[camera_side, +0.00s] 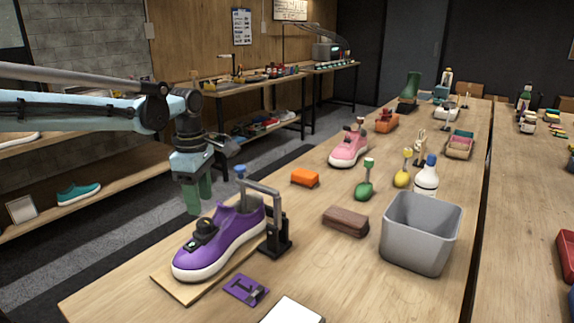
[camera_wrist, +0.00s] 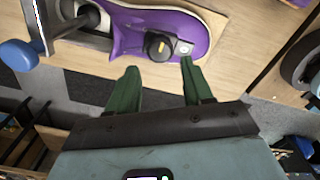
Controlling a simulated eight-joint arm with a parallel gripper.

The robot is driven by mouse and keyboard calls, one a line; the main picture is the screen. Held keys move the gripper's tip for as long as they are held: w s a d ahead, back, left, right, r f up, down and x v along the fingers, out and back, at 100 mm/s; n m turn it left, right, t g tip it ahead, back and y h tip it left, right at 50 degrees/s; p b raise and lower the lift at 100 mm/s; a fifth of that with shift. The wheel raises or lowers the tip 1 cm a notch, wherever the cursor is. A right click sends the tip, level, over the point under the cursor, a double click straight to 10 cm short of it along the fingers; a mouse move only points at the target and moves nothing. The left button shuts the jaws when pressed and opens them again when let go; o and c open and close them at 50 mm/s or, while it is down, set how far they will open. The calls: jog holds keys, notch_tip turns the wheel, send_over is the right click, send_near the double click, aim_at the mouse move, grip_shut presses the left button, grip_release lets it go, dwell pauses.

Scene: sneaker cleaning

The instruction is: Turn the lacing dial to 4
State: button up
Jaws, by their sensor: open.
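A purple sneaker (camera_side: 228,237) with a white sole stands on a wooden board (camera_side: 178,288), its toe toward the lower left. The black lacing dial (camera_wrist: 158,46) sits on the sneaker's upper, with a yellow mark on its face. Beside the dial is a small pale plate (camera_wrist: 183,48) with a mark that is too small to read. The dial also shows in the side view (camera_side: 205,229). My gripper (camera_side: 198,193) is open and empty, its green fingers above and behind the sneaker. In the wrist view my gripper (camera_wrist: 160,80) has its fingertips short of the dial, apart from it.
A black and grey clamp (camera_side: 277,232) with a blue knob (camera_side: 240,171) stands at the sneaker's heel. A purple card (camera_side: 246,290) lies in front. A brown brush (camera_side: 346,221), an orange block (camera_side: 305,178) and a grey bin (camera_side: 420,232) stand to the right.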

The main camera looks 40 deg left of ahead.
aim_at(203, 221)
jog(key=shift+f, duration=2.85)
jog(key=shift+c, duration=0.2)
jog(key=c, duration=0.8)
